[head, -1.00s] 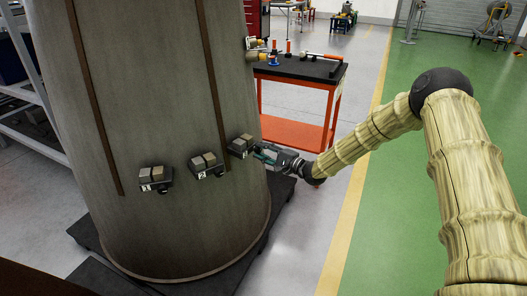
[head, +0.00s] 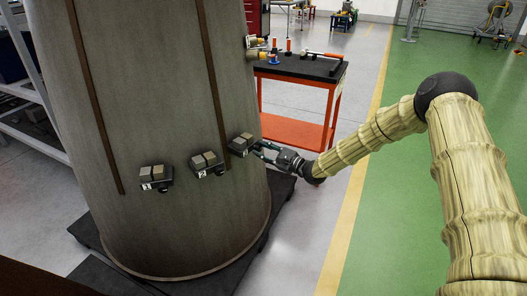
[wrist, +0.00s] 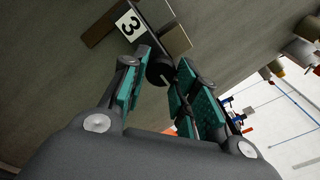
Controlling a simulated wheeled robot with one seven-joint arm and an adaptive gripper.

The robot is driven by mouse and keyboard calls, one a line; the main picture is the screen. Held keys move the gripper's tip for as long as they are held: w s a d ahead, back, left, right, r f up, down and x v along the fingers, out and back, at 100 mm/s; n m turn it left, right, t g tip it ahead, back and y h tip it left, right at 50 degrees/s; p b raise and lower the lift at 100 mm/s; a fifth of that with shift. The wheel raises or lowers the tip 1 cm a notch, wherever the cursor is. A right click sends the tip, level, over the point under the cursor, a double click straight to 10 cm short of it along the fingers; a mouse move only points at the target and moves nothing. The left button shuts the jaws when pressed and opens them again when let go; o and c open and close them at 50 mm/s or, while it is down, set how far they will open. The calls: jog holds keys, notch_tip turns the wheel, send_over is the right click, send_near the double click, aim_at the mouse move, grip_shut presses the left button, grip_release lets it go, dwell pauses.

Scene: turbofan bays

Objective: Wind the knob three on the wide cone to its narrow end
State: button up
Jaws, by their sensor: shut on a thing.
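The wide cone (head: 150,110) is a large grey-brown body standing on a dark base at the left of the head view. Several dark blocks with numbered tags sit in a row on its side. The block tagged 3 (wrist: 130,22) shows in the wrist view; it is the rightmost block (head: 240,145) in the head view. Its round black knob (wrist: 160,71) with a pale mark lies between my fingertips. My gripper (head: 260,149) is shut on this knob from the right side; its teal-padded fingers (wrist: 157,68) flank it in the wrist view.
The block tagged 2 (head: 207,164) and a leftmost block (head: 156,177) are beside it on the cone. An orange cart (head: 298,133) with tools stands behind my gripper.

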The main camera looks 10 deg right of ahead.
jog(key=shift+d, duration=0.15)
jog(key=o, duration=1)
jog(key=v, duration=1.2)
